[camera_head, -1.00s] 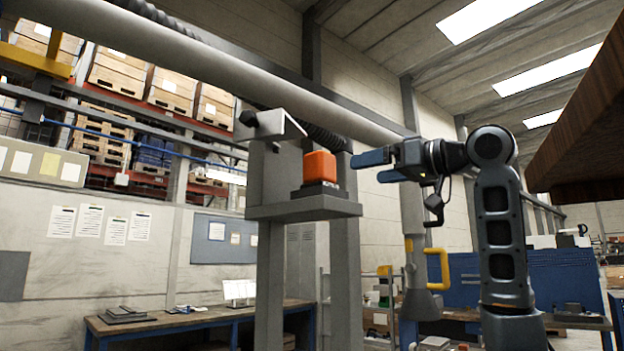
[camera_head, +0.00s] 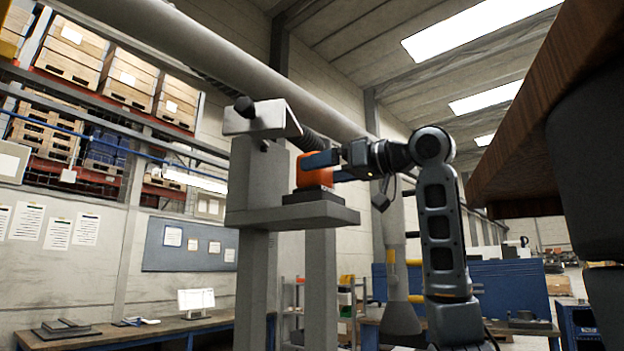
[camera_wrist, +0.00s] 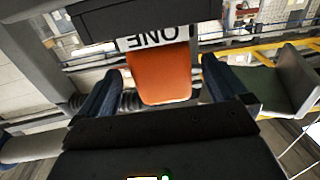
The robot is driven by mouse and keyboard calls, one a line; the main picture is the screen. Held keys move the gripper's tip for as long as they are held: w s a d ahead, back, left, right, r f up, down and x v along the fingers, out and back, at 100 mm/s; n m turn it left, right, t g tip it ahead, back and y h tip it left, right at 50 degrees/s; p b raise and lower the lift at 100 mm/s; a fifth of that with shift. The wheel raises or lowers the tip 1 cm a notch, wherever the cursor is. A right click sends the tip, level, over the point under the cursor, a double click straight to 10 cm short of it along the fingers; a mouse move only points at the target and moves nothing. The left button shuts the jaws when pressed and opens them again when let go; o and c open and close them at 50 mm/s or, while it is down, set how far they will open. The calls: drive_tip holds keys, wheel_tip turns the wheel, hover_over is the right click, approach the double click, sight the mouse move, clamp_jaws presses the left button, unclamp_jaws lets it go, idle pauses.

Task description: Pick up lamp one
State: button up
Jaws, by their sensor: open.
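Lamp one is an orange block (camera_head: 313,170) on a dark base (camera_head: 315,197), standing on the grey stand's shelf (camera_head: 290,215). In the wrist view the orange lamp (camera_wrist: 160,77) shows upside down, with a white label reading "ONE" on the dark base beside it. My gripper (camera_head: 325,168) reaches in from the right at the lamp's height. Its blue fingers are open, one on each side of the lamp in the wrist view, with a gap visible on both sides. Part of the lamp is hidden behind a finger in the head view.
A grey upright with a light bracket (camera_head: 262,118) rises just left of the lamp. A thick pale pipe (camera_head: 220,50) runs overhead. A brown wooden edge (camera_head: 520,110) hangs at the right. Workbenches (camera_head: 130,335) stand lower behind.

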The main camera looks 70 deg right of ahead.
sight(307, 175)
drive_tip(key=p+x, duration=0.1)
drive_tip(key=x, duration=0.2)
drive_tip(key=shift+w+a+p, duration=0.1)
drive_tip(key=shift+w+p, duration=0.25)
drive_tip(key=shift+w+f, duration=0.1)
drive_tip(key=shift+w, duration=0.6)
drive_tip(key=c, duration=1.2)
